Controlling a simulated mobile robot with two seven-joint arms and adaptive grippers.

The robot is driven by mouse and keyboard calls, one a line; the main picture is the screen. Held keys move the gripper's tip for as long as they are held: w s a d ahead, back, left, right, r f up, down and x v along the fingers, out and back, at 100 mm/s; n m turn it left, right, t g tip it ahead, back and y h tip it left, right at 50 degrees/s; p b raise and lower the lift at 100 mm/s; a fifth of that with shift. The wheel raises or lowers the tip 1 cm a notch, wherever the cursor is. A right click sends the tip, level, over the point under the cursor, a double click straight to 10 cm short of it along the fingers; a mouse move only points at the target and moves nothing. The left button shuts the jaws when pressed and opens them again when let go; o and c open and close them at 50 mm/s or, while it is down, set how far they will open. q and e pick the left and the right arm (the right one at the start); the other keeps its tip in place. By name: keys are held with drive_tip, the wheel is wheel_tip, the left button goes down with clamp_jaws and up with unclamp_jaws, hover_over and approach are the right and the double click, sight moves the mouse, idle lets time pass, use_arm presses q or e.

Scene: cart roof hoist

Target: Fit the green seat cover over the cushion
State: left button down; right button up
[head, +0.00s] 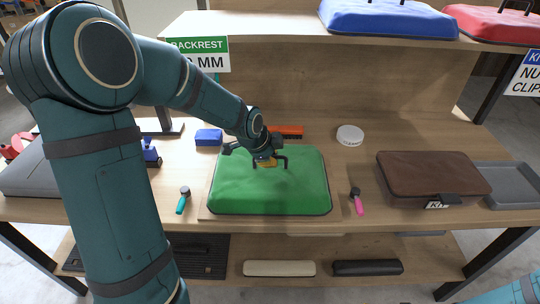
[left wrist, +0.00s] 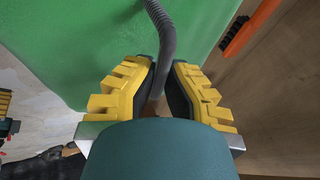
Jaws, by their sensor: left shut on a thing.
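The green seat cover (head: 300,190) lies level over a pale wooden board (head: 343,205) in the middle of the bench. It also fills much of the left wrist view (left wrist: 70,45). No cushion shows; anything under the cover is hidden. My left gripper (head: 266,161) is over the rear middle of the cover. In the left wrist view its yellow fingers (left wrist: 163,92) are shut on the cover's dark grey handle (left wrist: 162,25). I cannot tell whether the cover rests fully down. My right gripper is out of view.
A teal-handled tool (head: 183,200) and a pink-handled tool (head: 358,203) lie beside the cover. An orange brush (head: 288,131), a blue block (head: 208,137) and a white round tin (head: 350,135) are behind. A brown case (head: 430,172) and grey tray (head: 508,180) stand right. A shelf (head: 270,28) overhangs the back.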

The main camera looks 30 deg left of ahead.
use_arm(q)
drive_tip(key=shift+f, duration=0.45)
idle(0.5)
drive_tip(key=c, duration=1.1)
unclamp_jaws()
drive_tip(key=shift+o, duration=0.2)
drive_tip(key=shift+r, duration=0.1)
drive_tip(key=v, duration=1.2)
